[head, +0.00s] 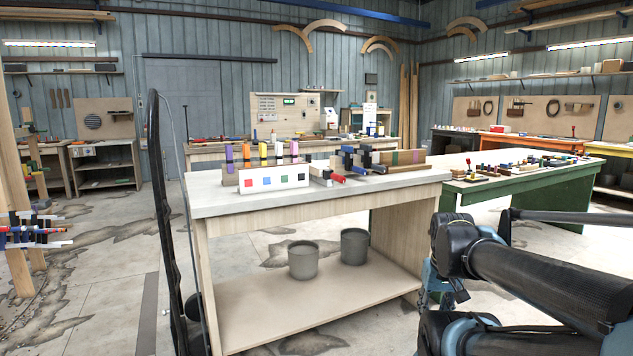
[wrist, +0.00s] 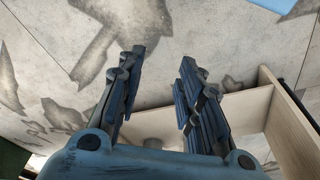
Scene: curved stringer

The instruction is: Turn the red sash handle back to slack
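A small red handle (head: 338,178) shows at the front of the clamps on the pale workbench (head: 215,199), beside a blue handle (head: 357,169). I cannot tell how far it is turned, and it is too small to be sure it is the sash handle. In the wrist view my gripper (wrist: 160,65) is open, its two dark fingers apart with nothing between them. It points at the stained floor and the edge of a wooden bench, away from any handle. In the head view my arm is at the right, and the gripper cannot be made out.
A white card with coloured squares (head: 274,178) stands on the bench front, with upright coloured clamps behind. Two grey buckets (head: 303,260) stand on the lower shelf. A green bench (head: 530,197) is at right. A stand with several clamps (head: 32,230) is at far left. Floor lies open between.

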